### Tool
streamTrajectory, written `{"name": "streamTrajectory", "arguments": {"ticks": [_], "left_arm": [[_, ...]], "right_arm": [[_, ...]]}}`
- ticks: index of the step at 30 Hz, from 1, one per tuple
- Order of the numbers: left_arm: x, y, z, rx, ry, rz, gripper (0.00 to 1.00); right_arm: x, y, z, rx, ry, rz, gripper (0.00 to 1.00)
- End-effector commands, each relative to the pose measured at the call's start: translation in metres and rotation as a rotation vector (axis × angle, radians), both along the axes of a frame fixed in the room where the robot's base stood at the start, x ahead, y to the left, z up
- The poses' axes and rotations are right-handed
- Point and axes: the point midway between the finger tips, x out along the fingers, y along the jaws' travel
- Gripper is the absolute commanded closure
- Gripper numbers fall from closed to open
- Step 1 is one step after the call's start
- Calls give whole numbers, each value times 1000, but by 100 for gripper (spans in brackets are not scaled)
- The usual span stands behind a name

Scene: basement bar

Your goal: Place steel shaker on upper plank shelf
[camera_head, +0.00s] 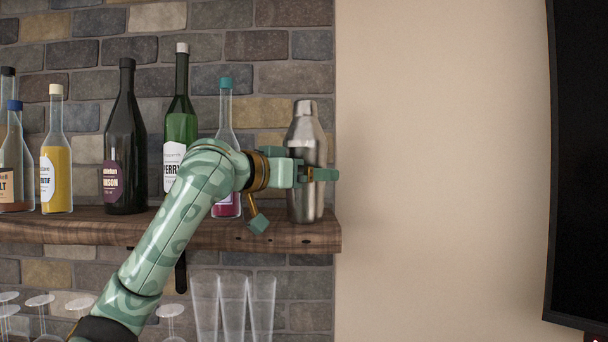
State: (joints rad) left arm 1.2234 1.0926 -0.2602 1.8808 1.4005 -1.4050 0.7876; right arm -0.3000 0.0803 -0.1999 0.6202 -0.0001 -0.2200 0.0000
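The steel shaker (305,134) is upright at the right end of the upper plank shelf (290,236). Its base appears to meet the shelf top. My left gripper (318,174) is at the shaker's middle, reaching in from the left. One green finger crosses in front of the shaker and its tip passes the right side. The other finger is hidden, probably by the shaker, so I cannot tell whether the grip is closed on it. My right gripper is out of view.
Left of the shaker stand a clear blue-capped bottle (226,112), a green bottle (181,120), a dark bottle (124,145) and a yellow bottle (56,165). Tall glasses (233,305) are below the shelf. Bare wall (440,170) and a dark screen (580,170) lie to the right.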

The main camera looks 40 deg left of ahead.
Motion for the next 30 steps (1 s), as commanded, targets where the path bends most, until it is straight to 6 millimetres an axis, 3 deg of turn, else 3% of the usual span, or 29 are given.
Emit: {"name": "streamTrajectory", "arguments": {"ticks": [8,21,25,30], "left_arm": [[-5,1,3,1,-2,2,8],[-98,9,6,3,-1,5,8],[-114,10,8,2,-1,2,8],[-120,10,9,0,0,0,8]], "right_arm": [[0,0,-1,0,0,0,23],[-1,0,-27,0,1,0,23],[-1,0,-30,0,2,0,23],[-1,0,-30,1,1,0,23]]}}
